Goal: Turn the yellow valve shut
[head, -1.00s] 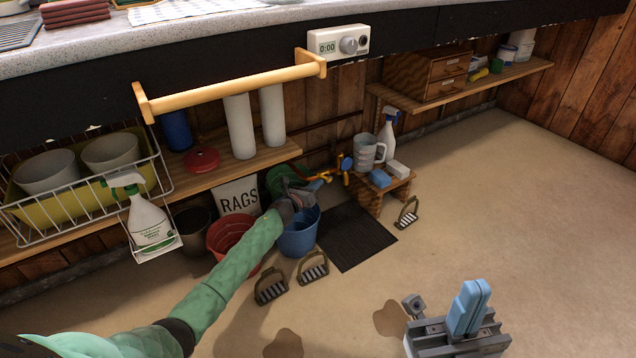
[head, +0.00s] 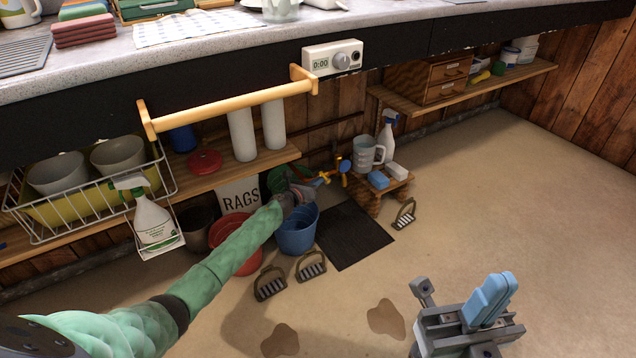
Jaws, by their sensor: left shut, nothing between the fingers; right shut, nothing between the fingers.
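The yellow valve (head: 344,181) is a small yellow piece low by the back wall. It sits by a blue knob (head: 345,165) and yellow-orange pipe fittings, left of the grey jug. My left gripper (head: 321,180) reaches in above the blue bucket, its light-blue fingers shut and empty, close to the left side of the valve. I cannot tell whether they touch. The wrist hides part of the fittings. My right gripper (head: 494,293) is shut and empty at the lower right, over open floor, far from the valve.
A blue bucket (head: 297,238) and a red bucket (head: 228,262) stand under my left forearm. A small wooden stool (head: 370,203) with a grey jug (head: 366,150) is right of the valve. A dark mat (head: 355,237) lies in front. A yellow rail (head: 230,103) runs above. Stirrups and brown stains mark the floor.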

